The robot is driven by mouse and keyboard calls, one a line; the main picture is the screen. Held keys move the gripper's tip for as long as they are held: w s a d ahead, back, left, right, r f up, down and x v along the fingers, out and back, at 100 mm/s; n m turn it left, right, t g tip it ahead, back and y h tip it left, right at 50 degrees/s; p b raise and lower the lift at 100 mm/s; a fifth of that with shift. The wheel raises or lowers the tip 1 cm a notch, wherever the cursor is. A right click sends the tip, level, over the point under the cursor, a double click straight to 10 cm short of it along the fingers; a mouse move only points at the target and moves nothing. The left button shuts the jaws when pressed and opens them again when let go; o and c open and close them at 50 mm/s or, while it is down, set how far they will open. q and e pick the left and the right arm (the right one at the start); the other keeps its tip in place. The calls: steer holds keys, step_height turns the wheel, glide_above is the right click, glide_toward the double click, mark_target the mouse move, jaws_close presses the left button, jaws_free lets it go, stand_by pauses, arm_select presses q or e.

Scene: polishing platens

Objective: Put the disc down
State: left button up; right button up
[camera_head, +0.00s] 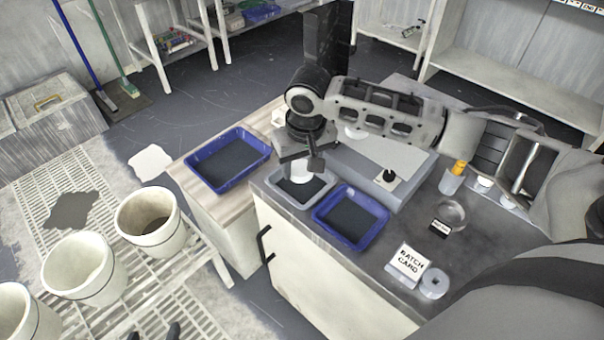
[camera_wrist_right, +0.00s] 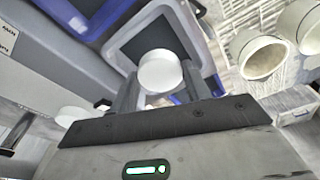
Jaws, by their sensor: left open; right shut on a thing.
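My right gripper (camera_head: 303,164) points down over the grey tray (camera_head: 276,190) and is shut on a white disc (camera_head: 302,173). In the right wrist view the disc (camera_wrist_right: 160,70) sits between the two dark fingers, above the dark floor of the grey tray (camera_wrist_right: 197,45). I cannot tell how far above the floor the disc is. A blue tray (camera_head: 383,221) stands to the right of the grey tray, and another blue tray (camera_head: 262,177) to its left. Both have dark floors. My left gripper (camera_head: 154,333) shows only its dark fingertips, apart and empty, at the bottom edge.
A grey machine (camera_head: 400,200) stands behind the right blue tray. The worktop also holds a batch card (camera_head: 408,262), a small black label (camera_head: 440,226), a glass dish (camera_head: 452,212) and an orange-capped bottle (camera_head: 453,179). White buckets (camera_head: 147,222) stand on the grating at left.

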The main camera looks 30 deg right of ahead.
mark_target(303, 167)
steer(key=shift+w+d+f, duration=0.1)
steer(key=shift+w+f, duration=0.05)
steer(key=shift+f, duration=0.8)
steer(key=shift+w+d+f, duration=0.1)
steer(key=shift+f, duration=0.8)
steer(key=o, duration=1)
steer(key=shift+f, duration=0.1)
